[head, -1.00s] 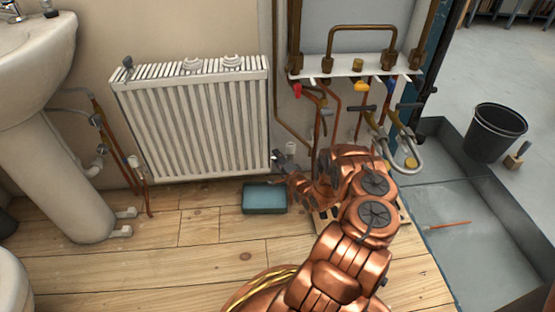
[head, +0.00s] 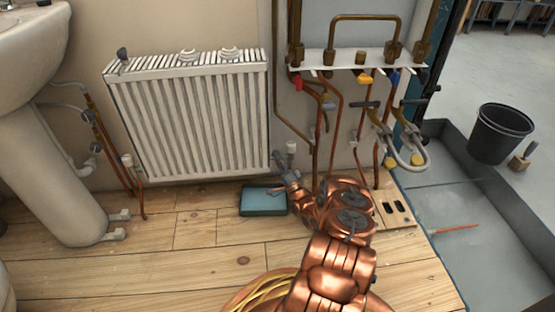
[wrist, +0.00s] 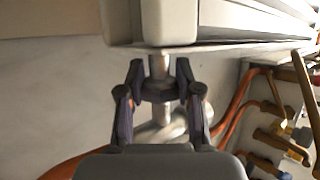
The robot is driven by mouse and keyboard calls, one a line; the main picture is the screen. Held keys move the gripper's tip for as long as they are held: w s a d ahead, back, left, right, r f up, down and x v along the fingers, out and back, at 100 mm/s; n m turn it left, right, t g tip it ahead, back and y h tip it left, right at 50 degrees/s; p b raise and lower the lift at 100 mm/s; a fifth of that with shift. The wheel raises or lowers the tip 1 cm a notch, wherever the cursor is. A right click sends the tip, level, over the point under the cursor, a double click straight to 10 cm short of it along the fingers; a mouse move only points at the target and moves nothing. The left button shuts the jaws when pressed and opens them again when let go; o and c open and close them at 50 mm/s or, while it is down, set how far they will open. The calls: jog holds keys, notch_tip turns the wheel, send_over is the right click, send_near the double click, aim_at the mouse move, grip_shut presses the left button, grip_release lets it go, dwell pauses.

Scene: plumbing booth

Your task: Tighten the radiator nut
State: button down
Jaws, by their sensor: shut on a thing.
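The white ribbed radiator (head: 190,120) stands against the back wall. Its underside and corner (wrist: 165,22) fill the top of the wrist view. A metal radiator nut (wrist: 160,90) sits on the short pipe just below that corner. My gripper (wrist: 160,76) has one dark finger on each side and is shut on the nut. In the head view my gripper (head: 280,164) is at the radiator's lower right corner, next to a white-capped valve (head: 291,149). The nut is too small and hidden to make out there.
A blue tray (head: 263,212) lies on the wooden floor just below my gripper. Copper pipes and a white manifold shelf (head: 350,62) with coloured valves stand to the right.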

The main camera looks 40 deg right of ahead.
dwell(0.6)
jog(key=c, duration=0.8)
grip_release()
jog(key=shift+o, duration=0.2)
jog(key=s+a+f, duration=0.1)
jog(key=s, duration=0.7)
jog(key=s+a+f, duration=0.1)
jog(key=s, duration=0.7)
jog(key=shift+a+f, duration=0.4)
